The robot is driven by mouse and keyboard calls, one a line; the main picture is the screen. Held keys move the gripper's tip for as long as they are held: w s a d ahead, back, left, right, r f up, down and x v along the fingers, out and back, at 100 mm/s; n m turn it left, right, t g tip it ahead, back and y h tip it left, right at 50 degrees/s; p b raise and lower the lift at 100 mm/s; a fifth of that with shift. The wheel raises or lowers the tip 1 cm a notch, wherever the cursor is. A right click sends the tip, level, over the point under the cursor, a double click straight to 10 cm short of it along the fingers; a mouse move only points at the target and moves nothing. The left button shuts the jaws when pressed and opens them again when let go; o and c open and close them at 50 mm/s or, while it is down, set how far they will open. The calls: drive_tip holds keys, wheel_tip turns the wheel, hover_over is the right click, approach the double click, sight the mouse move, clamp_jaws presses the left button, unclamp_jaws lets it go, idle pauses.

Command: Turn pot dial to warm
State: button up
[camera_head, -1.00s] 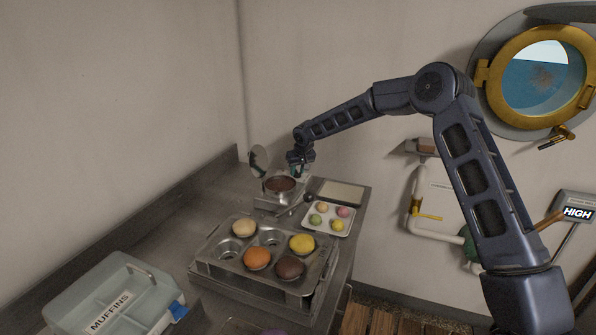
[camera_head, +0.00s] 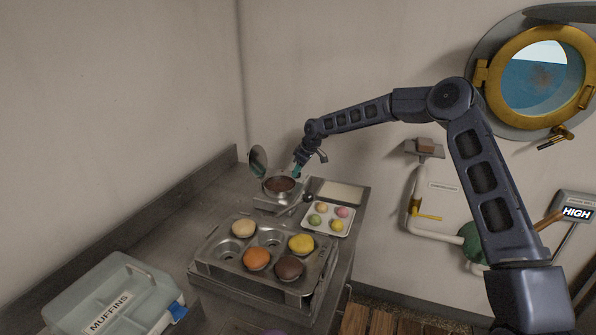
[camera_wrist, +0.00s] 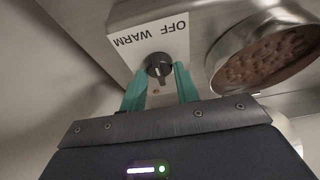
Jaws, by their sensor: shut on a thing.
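The pot (camera_head: 266,190), filled with something brown, stands at the far end of the counter with its round lid (camera_head: 258,160) tipped up. In the wrist view, its black dial (camera_wrist: 158,66) sits on a white plate (camera_wrist: 122,58) lettered OFF and WARM. My gripper (camera_wrist: 160,80) has its two teal fingers on either side of the dial and is shut on it. Which word the dial's mark points to is too small to tell. In the head view, my gripper (camera_head: 297,170) is at the pot's back right side, and the dial is hidden.
A muffin tin (camera_head: 215,262) with several muffins stands nearer on the counter. A small tray (camera_head: 331,228) of coloured treats and a flat pale-topped thing (camera_head: 340,192) lie right of the pot. A MUFFINS box (camera_head: 130,290) stands at the front left.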

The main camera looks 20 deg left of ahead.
drive_tip(key=n+g, duration=0.1)
drive_tip(key=n, duration=0.3)
drive_tip(key=shift+w+n+g, duration=0.15)
drive_tip(key=shift+n+g, duration=0.15)
drive_tip(key=shift+g, duration=0.1)
drive_tip(key=shift+f+n+g+h, duration=0.1)
drive_tip(key=shift+n+g+h, duration=0.25)
drive_tip(key=shift+n, duration=0.8)
drive_tip(key=shift+n+g+h, duration=0.35)
drive_tip(key=shift+n, duration=0.8)
drive_tip(key=o, duration=1)
drive_tip(key=shift+a, duration=0.1)
drive_tip(key=shift+c, duration=0.2)
drive_tip(key=shift+w, duration=0.1)
drive_tip(key=v, duration=1)
drive_tip(key=shift+r, duration=0.4)
drive_tip(key=shift+w, duration=0.1)
